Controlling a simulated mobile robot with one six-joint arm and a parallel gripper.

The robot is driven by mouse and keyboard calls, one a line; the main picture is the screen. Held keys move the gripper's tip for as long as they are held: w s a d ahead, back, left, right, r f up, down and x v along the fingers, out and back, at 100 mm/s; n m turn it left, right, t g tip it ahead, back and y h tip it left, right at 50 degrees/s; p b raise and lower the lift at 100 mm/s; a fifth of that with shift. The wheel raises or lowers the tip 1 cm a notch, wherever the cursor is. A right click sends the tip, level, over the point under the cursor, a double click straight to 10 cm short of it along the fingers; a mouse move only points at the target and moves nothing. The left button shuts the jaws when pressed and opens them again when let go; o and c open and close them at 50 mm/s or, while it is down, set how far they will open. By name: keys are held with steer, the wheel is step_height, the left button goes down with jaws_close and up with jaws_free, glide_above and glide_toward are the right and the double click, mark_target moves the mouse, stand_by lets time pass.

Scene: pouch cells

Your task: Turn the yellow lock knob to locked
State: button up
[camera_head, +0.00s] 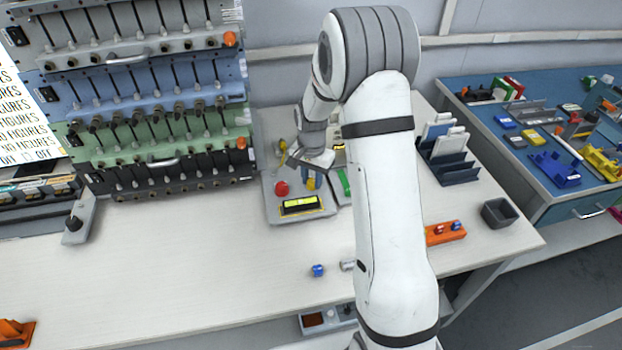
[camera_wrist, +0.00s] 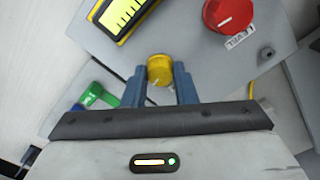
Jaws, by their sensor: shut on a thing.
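The yellow lock knob (camera_wrist: 160,70) is on a grey panel (camera_wrist: 215,70), with a pale pointer line on its face. My gripper (camera_wrist: 160,86) has its two blue fingers on either side of the knob, shut on it. I cannot tell from the pointer line whether the knob is at locked.
A red knob (camera_wrist: 228,14) and a lit yellow display (camera_wrist: 122,14) sit close by on the panel. A green part (camera_wrist: 98,95) lies left of my fingers. A rack of cell channels (camera_head: 150,110) stands left; a dark slotted holder (camera_head: 447,160) stands right. The front of the bench is mostly clear.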

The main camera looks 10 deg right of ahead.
mark_target(311, 181)
steer(key=shift+s+m, duration=0.1)
steer(key=shift+m, duration=0.2)
steer(key=o, duration=1)
steer(key=shift+r, duration=3.9)
